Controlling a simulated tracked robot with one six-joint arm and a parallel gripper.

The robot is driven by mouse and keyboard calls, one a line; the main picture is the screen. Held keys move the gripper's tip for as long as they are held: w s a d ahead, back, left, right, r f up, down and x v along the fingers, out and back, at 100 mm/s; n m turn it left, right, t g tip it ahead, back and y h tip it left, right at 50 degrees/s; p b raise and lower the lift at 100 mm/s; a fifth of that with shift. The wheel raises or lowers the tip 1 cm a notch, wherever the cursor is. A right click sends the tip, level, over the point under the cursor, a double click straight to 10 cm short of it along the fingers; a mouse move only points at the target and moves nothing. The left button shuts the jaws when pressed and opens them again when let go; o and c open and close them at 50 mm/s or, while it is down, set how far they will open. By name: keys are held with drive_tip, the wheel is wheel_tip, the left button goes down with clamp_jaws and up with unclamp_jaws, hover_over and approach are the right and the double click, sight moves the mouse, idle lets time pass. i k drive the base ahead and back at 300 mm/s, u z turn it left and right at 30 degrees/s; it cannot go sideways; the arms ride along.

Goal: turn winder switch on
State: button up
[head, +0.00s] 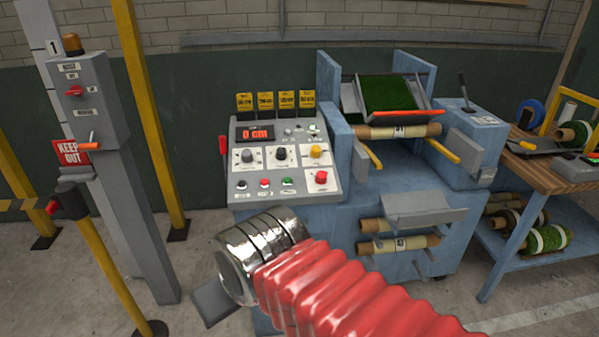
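A blue winding machine (345,215) stands ahead with a sloped grey control panel (322,190) on its left. The panel has a grey knob (246,156), a black knob (281,153), a yellow knob (315,151), a red button (321,177) and small coloured buttons below. A red lever (222,145) sits on its left side. Labels are too small to read, so I cannot tell which is the winder switch. My arm, with red bellows and a ringed metal end, reaches in from the lower right, below the panel.
A grey post box (86,105) with a red knob and orange handle stands left, beside yellow posts and a "KEEP OUT" sign (70,152). A wooden bench (545,178) with turf rolls is at right.

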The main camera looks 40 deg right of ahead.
sight(321, 178)
drive_tip(key=u, duration=1.7)
drive_tip(key=k, duration=0.85)
drive_tip(key=z, duration=1.6)
